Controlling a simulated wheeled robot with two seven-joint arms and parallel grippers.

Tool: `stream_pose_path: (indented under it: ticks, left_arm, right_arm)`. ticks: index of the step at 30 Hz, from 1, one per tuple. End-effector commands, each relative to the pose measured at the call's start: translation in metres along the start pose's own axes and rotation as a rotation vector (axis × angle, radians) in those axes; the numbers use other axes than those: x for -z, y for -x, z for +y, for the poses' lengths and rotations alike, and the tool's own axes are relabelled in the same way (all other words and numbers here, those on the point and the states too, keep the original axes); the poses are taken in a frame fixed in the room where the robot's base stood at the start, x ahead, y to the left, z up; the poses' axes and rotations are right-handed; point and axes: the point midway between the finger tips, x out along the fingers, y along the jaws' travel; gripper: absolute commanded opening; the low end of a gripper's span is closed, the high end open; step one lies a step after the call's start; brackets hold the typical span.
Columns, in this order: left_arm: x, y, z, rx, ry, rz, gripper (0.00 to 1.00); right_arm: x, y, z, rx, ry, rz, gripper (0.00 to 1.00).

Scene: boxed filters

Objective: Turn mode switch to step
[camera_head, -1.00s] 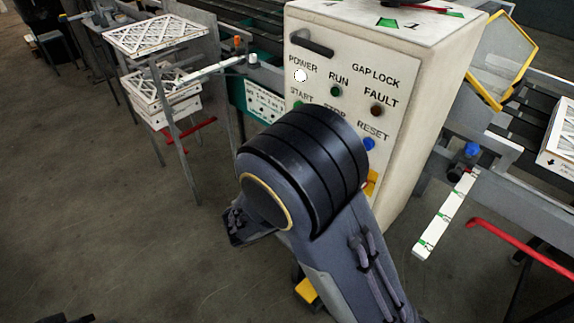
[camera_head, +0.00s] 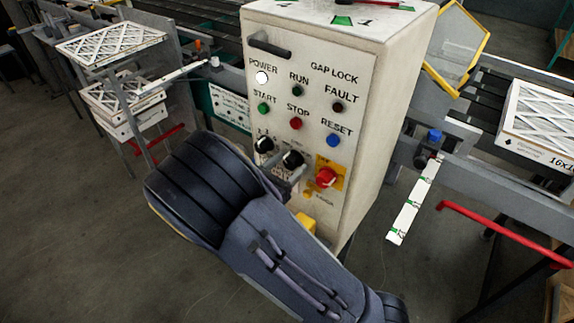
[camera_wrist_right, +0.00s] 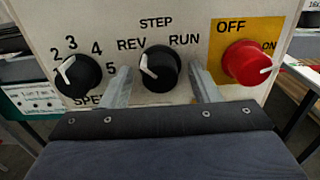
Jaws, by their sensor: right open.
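The mode switch (camera_wrist_right: 160,70) is a black knob with a white pointer, labelled REV, STEP and RUN. Its pointer tilts up and left, towards REV. My right gripper (camera_wrist_right: 158,82) is open, its two pale fingers standing left and right of the knob with gaps visible. I cannot tell how deep they reach around it. In the head view the mode switch (camera_head: 292,159) shows on the white control cabinet (camera_head: 385,110), with my right arm coming up from below and hiding part of the panel near it. My left gripper is out of view.
The black speed knob (camera_wrist_right: 78,75) is left of the mode switch, and the red OFF/ON switch (camera_wrist_right: 247,63) on its yellow plate is right. START (camera_head: 264,108), STOP (camera_head: 295,123) and RESET (camera_head: 333,140) buttons sit above. Boxed filters (camera_head: 110,42) stand at the left.

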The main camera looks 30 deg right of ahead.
Motion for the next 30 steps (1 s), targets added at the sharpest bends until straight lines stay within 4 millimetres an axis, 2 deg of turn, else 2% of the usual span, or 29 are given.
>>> stream_pose_path:
  ticks: [4, 5, 12, 15, 23, 30]
  left_arm:
    - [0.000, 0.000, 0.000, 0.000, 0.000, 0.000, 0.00]
    - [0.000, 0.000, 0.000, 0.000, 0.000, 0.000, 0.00]
    - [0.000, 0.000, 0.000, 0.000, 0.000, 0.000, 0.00]
    - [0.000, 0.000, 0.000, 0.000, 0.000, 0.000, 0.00]
    - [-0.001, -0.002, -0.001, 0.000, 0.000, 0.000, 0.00]
    - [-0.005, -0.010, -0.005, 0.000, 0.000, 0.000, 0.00]
  right_arm:
    - [0.000, 0.000, 0.000, 0.000, 0.000, 0.000, 0.56]
    - [0.000, 0.000, 0.000, 0.000, 0.000, 0.000, 0.53]
    - [0.000, 0.000, 0.000, 0.000, 0.000, 0.001, 0.22]
    - [0.000, 0.000, 0.000, 0.000, 0.000, 0.001, 0.11]
    - [0.001, 0.000, 0.000, 0.000, -0.032, 0.001, 0.11]
    - [0.003, 0.000, 0.000, 0.001, -0.163, 0.003, 0.11]
